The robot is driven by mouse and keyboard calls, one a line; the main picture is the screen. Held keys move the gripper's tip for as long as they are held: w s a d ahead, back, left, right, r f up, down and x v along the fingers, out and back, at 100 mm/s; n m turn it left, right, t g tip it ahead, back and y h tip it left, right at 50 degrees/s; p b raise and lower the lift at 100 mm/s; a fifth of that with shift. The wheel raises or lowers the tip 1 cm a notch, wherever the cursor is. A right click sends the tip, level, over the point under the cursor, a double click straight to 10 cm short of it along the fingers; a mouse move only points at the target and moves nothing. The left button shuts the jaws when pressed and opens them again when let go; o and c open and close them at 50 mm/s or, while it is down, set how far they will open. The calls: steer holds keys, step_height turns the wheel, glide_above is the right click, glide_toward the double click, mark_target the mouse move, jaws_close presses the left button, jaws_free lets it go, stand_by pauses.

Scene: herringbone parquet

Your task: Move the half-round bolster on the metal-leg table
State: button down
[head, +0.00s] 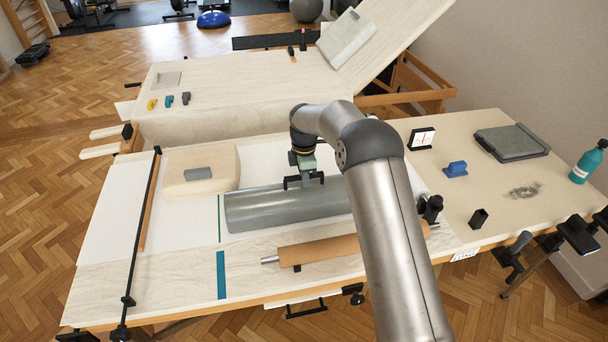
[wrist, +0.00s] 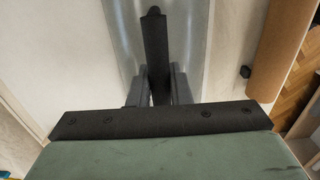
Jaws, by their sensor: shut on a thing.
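The half-round bolster (head: 265,208) is a long grey-green roll lying flat on the near tabletop, its right end hidden behind my arm. In the wrist view its grey surface (wrist: 188,25) runs up from between the fingers. My gripper (head: 304,182) is at the top of the bolster near its middle. In the wrist view my gripper (wrist: 158,88) is closed about a narrow dark bar lying over the bolster; it looks like a handle. The exact contact is partly hidden. No clear gap shows between bolster and tabletop.
A tan roll (head: 315,250) lies in front of the bolster. A beige cushion with a grey block (head: 198,174) is behind left. A black rail (head: 143,225) crosses the left side.

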steer(key=shift+f, duration=0.4)
stand_by(0.5)
steer(key=c, duration=1.3)
jaws_free()
steer(key=o, duration=0.4)
steer(key=shift+s+f, duration=0.1)
steer(key=shift+f, duration=0.05)
steer(key=shift+r+b, duration=1.05)
steer(key=shift+r, duration=7.7)
